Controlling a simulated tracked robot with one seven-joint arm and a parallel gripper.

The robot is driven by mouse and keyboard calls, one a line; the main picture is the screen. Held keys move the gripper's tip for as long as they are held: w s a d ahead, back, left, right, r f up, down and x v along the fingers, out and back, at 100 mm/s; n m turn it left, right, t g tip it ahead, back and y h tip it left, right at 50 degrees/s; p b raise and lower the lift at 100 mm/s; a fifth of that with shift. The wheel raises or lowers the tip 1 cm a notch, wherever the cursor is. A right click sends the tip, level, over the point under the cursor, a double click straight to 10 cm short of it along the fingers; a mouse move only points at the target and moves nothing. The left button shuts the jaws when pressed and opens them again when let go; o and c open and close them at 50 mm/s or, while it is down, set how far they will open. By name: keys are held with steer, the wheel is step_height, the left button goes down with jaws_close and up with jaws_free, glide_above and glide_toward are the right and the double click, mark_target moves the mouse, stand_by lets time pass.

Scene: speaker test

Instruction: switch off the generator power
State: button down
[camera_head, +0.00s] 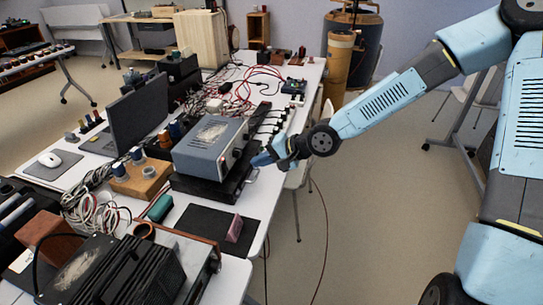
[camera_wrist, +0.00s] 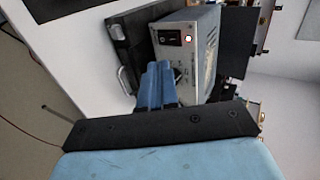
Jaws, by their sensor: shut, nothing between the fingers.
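The generator is a grey-blue metal box (camera_head: 212,142) on a black case on the long white table. In the wrist view its front panel (camera_wrist: 203,62) shows a black rocker switch (camera_wrist: 171,38) and a lit red lamp (camera_wrist: 189,39). A dark knob or socket on the panel is partly hidden behind my fingers. My gripper (camera_head: 260,160) is shut and empty, right in front of the panel at the table's right edge. In the wrist view its blue fingers (camera_wrist: 158,82) lie just below the switch; I cannot tell whether they touch the panel.
The black case (camera_wrist: 130,45) under the generator has a metal handle (camera_wrist: 125,79) beside my fingers. Black plugs and cables (camera_head: 272,118) lie behind my gripper. The floor on the right is open.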

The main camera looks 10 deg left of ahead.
steer(key=shift+v, duration=2.05)
steer(key=shift+r, duration=0.1)
steer(key=shift+y, duration=0.9)
steer(key=f, duration=0.2)
steer(key=d+f, duration=0.1)
steer(key=f, duration=0.1)
steer(key=shift+s+d, duration=0.1)
steer(key=shift+d, duration=0.1)
